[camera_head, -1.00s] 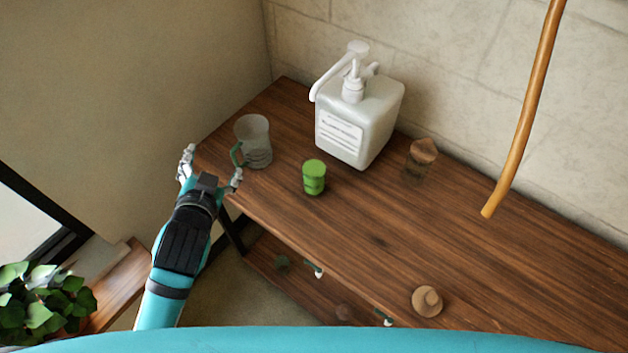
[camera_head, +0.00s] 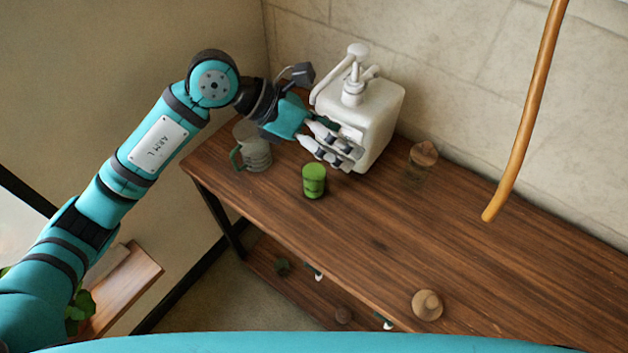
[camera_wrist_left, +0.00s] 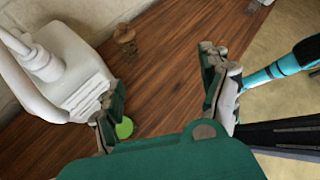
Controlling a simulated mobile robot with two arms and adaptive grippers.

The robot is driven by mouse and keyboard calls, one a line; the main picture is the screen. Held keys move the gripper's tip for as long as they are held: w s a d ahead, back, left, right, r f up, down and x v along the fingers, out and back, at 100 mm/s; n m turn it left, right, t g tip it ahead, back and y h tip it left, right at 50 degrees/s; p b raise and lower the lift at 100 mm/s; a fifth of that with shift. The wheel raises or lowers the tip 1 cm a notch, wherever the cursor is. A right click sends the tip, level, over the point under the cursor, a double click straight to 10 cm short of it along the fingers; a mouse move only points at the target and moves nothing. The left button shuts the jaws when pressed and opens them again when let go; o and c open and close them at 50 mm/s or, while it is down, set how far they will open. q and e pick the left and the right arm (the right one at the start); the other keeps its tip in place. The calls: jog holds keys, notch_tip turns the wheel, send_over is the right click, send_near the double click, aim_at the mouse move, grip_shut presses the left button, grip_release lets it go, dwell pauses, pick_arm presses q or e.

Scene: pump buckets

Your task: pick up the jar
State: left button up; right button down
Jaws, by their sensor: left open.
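A small glass jar with a wooden-looking lid (camera_head: 422,162) stands upright on the wooden table, right of the white pump container. It also shows at the upper left of the left wrist view (camera_wrist_left: 124,40). My left gripper (camera_head: 336,150) is open and empty in front of the pump container, above the table and left of the jar. In the left wrist view its spread fingers (camera_wrist_left: 160,92) have bare table between them, with the jar beyond. My right gripper is not in view.
The white pump container (camera_head: 376,112) is close behind my left fingers; contact cannot be told. A green cup-like item (camera_head: 314,181) stands just below them, partly hidden in the wrist view (camera_wrist_left: 125,128). A glass mug (camera_head: 256,154) is left.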

pick_arm(q)
jog(key=w+a+f+t+y, duration=0.25)
jog(key=w+a+y, duration=0.3)
jog(key=a, duration=0.45)
jog(key=g+y+p, duration=0.1)
jog(key=p, duration=0.2)
send_near(314, 168)
jog(key=s+d, duration=0.1)
jog(key=s, duration=0.1)
jog(key=p+x, duration=0.2)
jog(key=x, duration=0.3)
jog(key=shift+d+f, duration=0.15)
jog(key=shift+d, duration=0.05)
jog(key=shift+w+d+f, duration=0.15)
jog(key=shift+d+f, duration=0.05)
jog(key=shift+f, duration=0.35)
jog(key=shift+r, duration=0.15)
grip_shut()
